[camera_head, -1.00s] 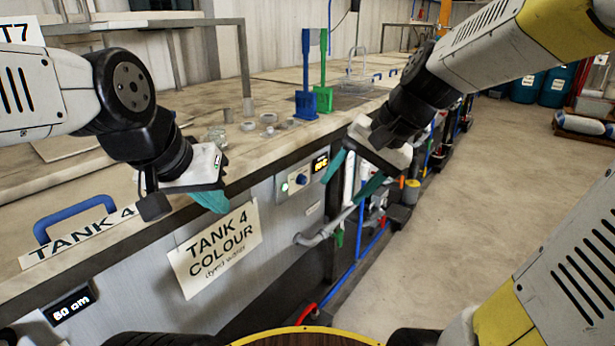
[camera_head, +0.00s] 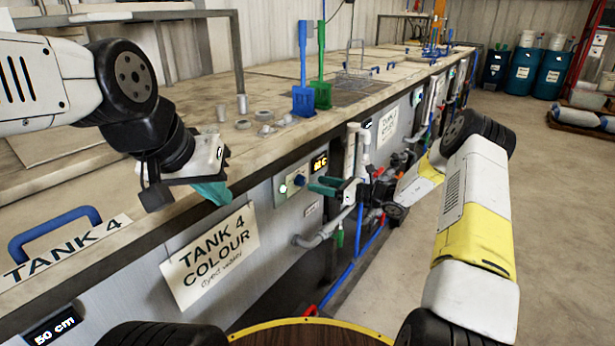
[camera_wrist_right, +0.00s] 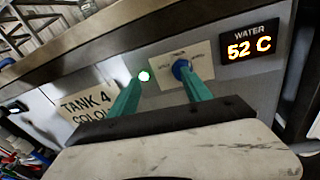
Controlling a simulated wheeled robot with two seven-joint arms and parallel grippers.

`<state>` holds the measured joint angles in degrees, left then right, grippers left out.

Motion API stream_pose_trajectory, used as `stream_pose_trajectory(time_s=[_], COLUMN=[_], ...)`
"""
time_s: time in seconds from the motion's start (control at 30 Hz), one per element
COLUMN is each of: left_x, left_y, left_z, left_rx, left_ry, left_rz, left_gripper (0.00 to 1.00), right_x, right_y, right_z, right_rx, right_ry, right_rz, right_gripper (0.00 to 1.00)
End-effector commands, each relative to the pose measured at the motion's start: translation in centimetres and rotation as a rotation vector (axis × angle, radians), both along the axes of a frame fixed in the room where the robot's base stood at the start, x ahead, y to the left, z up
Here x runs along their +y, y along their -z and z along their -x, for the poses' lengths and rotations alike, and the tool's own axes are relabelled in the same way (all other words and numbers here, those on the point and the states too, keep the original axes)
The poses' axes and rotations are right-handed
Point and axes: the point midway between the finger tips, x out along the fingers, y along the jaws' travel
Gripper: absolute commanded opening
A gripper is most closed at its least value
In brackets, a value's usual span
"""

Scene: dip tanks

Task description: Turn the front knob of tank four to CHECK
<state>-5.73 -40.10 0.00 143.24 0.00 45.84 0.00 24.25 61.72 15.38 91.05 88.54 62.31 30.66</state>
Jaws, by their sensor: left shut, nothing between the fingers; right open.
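Tank four's front knob is a small blue knob (camera_head: 300,180) on a pale plate in the tank's front panel. The knob also shows in the right wrist view (camera_wrist_right: 181,68), partly behind one teal fingertip; its plate's labels are too small to read. My right gripper (camera_head: 326,185) is open in front of the panel, to the right of the knob in the head view. In the right wrist view its fingers (camera_wrist_right: 162,82) point at the plate; I cannot tell whether one touches the knob. My left gripper (camera_head: 217,190) is shut and empty above the tank's front edge.
A green light (camera_wrist_right: 144,76) sits beside the knob plate. A lit display (camera_wrist_right: 250,46) reads WATER 52 C. The TANK 4 COLOUR sign (camera_head: 210,257) hangs to the left. Pipes and valves (camera_head: 372,195) stand right of the panel.

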Motion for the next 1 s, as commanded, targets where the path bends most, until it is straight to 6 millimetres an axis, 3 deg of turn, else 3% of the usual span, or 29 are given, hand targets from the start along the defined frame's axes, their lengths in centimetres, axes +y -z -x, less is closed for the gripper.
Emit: stream_pose_trajectory(time_s=[0.1, 0.23, 0.7, 1.0], left_x=[0.0, 0.0, 0.0, 0.0], left_y=[0.0, 0.0, 0.0, 0.0], left_z=[0.0, 0.0, 0.0, 0.0], left_rx=[0.000, 0.000, 0.000, 0.000], left_ry=[0.000, 0.000, 0.000, 0.000], left_rz=[0.000, 0.000, 0.000, 0.000], left_gripper=[0.00, 0.00, 0.00, 0.00], right_x=[-1.1, -1.5, 3.8, 4.8], right_y=[2.6, 3.7, 3.7, 3.7], right_z=[-1.4, -2.1, -5.7, -6.4], right_rx=[0.063, 0.091, 0.091, 0.091], right_ry=[0.076, 0.110, 0.111, 0.112], right_rz=[-0.088, -0.128, -0.128, -0.128], right_gripper=[0.57, 0.57, 0.57, 0.57])
